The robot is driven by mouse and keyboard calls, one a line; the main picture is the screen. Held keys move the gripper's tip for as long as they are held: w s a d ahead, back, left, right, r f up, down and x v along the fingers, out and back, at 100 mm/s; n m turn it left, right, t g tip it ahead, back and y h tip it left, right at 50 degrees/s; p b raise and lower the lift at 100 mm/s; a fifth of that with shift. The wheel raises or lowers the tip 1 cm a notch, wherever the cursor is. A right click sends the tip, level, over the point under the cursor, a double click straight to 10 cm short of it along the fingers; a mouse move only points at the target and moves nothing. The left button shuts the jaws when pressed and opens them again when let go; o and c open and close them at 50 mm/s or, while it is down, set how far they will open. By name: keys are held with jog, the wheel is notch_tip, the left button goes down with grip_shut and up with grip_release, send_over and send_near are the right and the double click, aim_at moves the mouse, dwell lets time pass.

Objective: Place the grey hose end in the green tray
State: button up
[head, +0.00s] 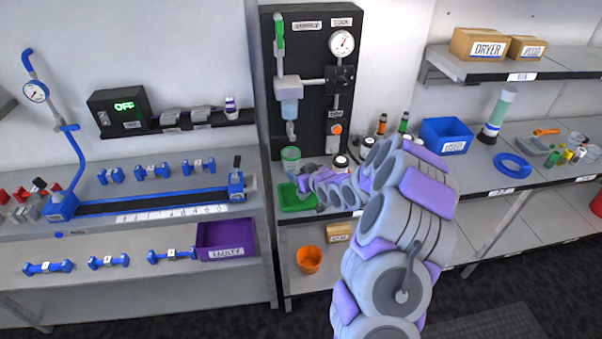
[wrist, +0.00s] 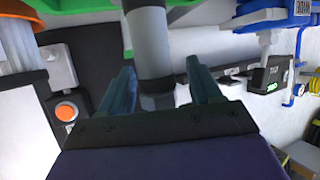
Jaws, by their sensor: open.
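The green tray (head: 291,199) sits on the bench at the foot of the black panel, partly covered by my arm. In the wrist view, which looks upside down, a green surface that looks like the tray (wrist: 85,20) crosses the top edge. A grey tube, seemingly the grey hose end (wrist: 149,45), stands between my open fingers and runs toward that green surface. Whether it touches the tray cannot be told. My gripper (wrist: 160,92) is open around the tube, with a gap beside each finger. In the head view the hose end cannot be made out.
The black panel (head: 313,100) with gauge and orange button stands behind the tray. A blue bin (head: 447,135) stands to the right, and a purple faulty bin (head: 226,236) is at lower left.

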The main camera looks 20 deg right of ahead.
jog(key=p+v, duration=0.2)
jog(key=v, duration=1)
jog(key=s+a+r+g, duration=0.4)
jog(key=s+a+g, duration=0.1)
jog(key=s, duration=0.8)
jog(key=s+a+r+m+g+h, duration=0.1)
jog(key=s+a+r+g, duration=0.3)
jog(key=s+a, duration=0.4)
jog(key=s+a+r+g, duration=0.4)
jog(key=s+a+g, duration=0.2)
jog(key=s, duration=1.2)
jog(key=shift+s+a, duration=0.3)
jog(key=shift+a, duration=0.4)
